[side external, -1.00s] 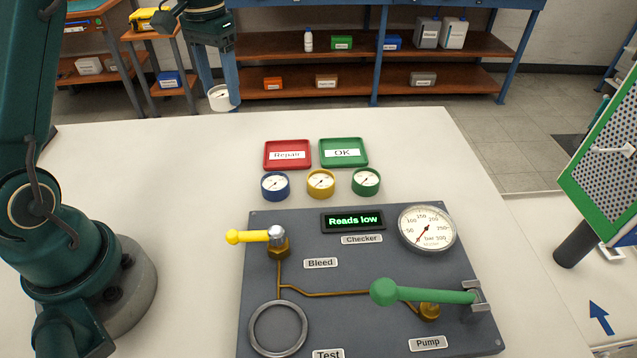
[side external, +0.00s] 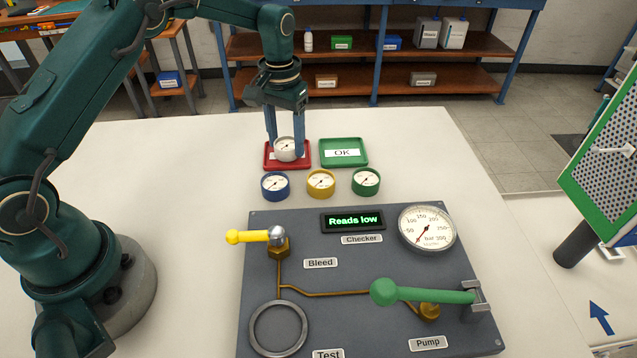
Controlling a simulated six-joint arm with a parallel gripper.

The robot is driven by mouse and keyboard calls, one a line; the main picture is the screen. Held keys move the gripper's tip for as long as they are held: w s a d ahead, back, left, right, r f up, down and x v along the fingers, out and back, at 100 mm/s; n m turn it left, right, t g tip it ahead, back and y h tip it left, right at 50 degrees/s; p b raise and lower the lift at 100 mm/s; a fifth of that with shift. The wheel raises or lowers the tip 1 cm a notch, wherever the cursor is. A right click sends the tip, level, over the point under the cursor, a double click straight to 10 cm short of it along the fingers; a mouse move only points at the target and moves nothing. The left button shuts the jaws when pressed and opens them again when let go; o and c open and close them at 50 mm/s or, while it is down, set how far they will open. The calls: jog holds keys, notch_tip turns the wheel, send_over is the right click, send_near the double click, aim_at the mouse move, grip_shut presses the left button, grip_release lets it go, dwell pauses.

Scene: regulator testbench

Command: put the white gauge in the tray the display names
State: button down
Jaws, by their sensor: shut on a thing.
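The white gauge (side external: 286,149) is between the fingers of my gripper (side external: 286,146), which is shut on it. The gauge is upright over the red tray (side external: 268,163), whose Repair label is now mostly hidden behind it. I cannot tell whether the gauge touches the tray floor. The green OK tray (side external: 343,162) is empty, just to the right. The checker display (side external: 353,221) reads "Reads low" in green letters.
Blue (side external: 275,186), yellow (side external: 321,184) and green (side external: 366,181) gauges stand in a row just in front of the trays. The grey test panel (side external: 340,268) carries a yellow lever (side external: 252,236), a green pump lever (side external: 425,294), an empty ring (side external: 278,328) and a large dial (side external: 427,229).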

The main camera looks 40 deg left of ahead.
aim_at(287, 143)
jog(key=shift+f, duration=0.15)
jog(key=shift+c, duration=0.8)
grip_release()
jog(key=shift+f, duration=0.1)
jog(key=s+d+r+t, duration=0.1)
jog(key=s+r, duration=0.1)
jog(key=r, duration=0.7)
jog(key=s+d+r+t, duration=0.1)
jog(key=s+r, duration=0.2)
jog(key=r, duration=0.6)
jog(key=s+d+f+m+t, duration=0.1)
jog(key=s, duration=0.7)
jog(key=s+d+f+m+t, duration=0.1)
jog(key=s+d+f+t, duration=0.1)
jog(key=s, duration=0.7)
jog(key=shift+s+d+f+t, duration=0.15)
jog(key=shift+d+f+t, duration=0.05)
jog(key=shift+t, duration=0.1)
